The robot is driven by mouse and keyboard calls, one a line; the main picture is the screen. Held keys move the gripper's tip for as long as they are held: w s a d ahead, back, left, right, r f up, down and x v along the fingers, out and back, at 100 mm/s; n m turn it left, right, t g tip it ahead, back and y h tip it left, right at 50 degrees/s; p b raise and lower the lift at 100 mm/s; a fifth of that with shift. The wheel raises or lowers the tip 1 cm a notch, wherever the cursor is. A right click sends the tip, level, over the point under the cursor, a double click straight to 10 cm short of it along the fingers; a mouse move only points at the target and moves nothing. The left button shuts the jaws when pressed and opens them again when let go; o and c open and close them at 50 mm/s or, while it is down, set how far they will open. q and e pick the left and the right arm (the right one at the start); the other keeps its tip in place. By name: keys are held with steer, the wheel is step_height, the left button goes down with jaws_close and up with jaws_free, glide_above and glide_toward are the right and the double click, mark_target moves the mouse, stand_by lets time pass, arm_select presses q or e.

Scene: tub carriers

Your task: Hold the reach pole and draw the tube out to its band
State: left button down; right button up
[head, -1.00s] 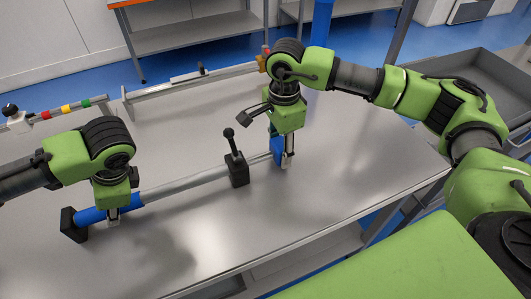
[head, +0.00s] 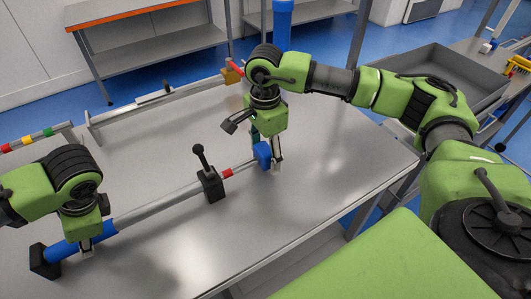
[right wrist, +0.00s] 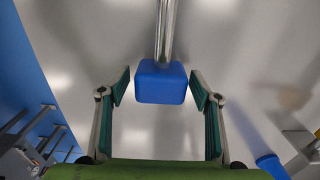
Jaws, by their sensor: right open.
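The reach pole lies across the table: a blue grip (head: 80,245) by a black end block (head: 45,262), a grey outer tube (head: 160,206), a black clamp (head: 211,184) with an upright lever (head: 203,158), then the thin inner tube (head: 243,166) ending in a blue end piece (head: 262,155). A red band (head: 227,173) shows on the inner tube just outside the clamp. My left gripper (head: 85,243) sits down on the blue grip. My right gripper (head: 272,158) is open; in the right wrist view the end piece (right wrist: 160,82) stands between its fingers with gaps either side.
A rod with coloured bands (head: 30,139) is at the far left. A deep grey tray (head: 440,78) stands beyond the table at the right. The table front is clear.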

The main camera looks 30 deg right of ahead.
step_height(320, 180, up, 12)
steer(key=shift+f, duration=0.1)
stand_by(0.5)
arm_select(q)
steer(key=c, duration=1.6)
jaws_free()
steer(key=shift+r, duration=0.1)
steer(key=v, duration=1.2)
steer(key=shift+a, duration=0.1)
